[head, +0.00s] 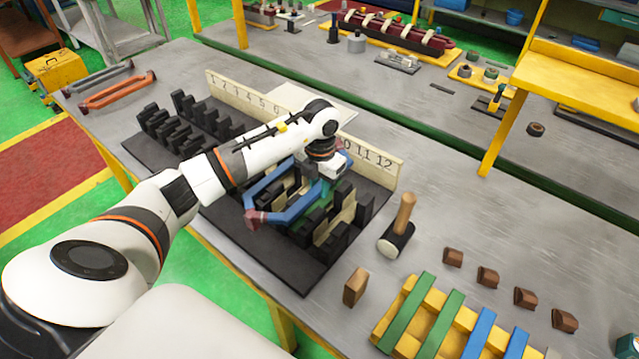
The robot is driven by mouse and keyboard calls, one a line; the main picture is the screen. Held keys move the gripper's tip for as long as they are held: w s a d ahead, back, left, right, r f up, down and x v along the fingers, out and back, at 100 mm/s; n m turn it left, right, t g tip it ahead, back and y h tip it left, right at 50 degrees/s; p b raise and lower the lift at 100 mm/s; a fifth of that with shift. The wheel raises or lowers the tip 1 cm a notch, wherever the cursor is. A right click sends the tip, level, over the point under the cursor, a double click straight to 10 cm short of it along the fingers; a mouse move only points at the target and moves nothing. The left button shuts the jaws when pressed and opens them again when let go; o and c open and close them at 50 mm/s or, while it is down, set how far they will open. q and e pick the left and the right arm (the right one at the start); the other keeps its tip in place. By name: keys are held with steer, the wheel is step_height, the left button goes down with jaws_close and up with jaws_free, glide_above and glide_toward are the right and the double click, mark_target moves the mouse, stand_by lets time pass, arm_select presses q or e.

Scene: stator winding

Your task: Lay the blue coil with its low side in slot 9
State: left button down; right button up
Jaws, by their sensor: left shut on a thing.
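The blue coil (296,206) is over the right half of the black slotted stator (188,177), its red-brown end (257,218) toward the front. My left gripper (332,184) is shut on the coil near its far right part. The fingertips are small and partly hidden. A white board (372,155) with slot numbers stands behind the slots; my arm covers the middle numbers, slot 9's among them. I cannot tell which slot the coil's low side is over, or whether it touches. Green (318,216) shows among the slots beside the coil. My right gripper is not in view.
A mallet (398,228) stands right of the stator, with a brown block (355,287) nearby. Several brown wedges lie further right. A yellow rack (408,303) holds green and blue strips. An orange coil (118,91) and a grey one (98,78) lie at the far left.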

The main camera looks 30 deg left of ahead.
mark_target(320, 204)
arm_select(q)
steer(key=shift+f+b, duration=1.25)
steer(key=shift+f, duration=0.4)
steer(key=shift+f+b, duration=0.3)
steer(key=shift+f, duration=0.05)
stand_by(0.3)
steer(key=c, duration=1.1)
jaws_free()
steer(key=shift+c, duration=0.2)
steer(key=shift+r, duration=0.2)
steer(key=shift+r+p, duration=0.5)
steer(key=shift+r, duration=0.1)
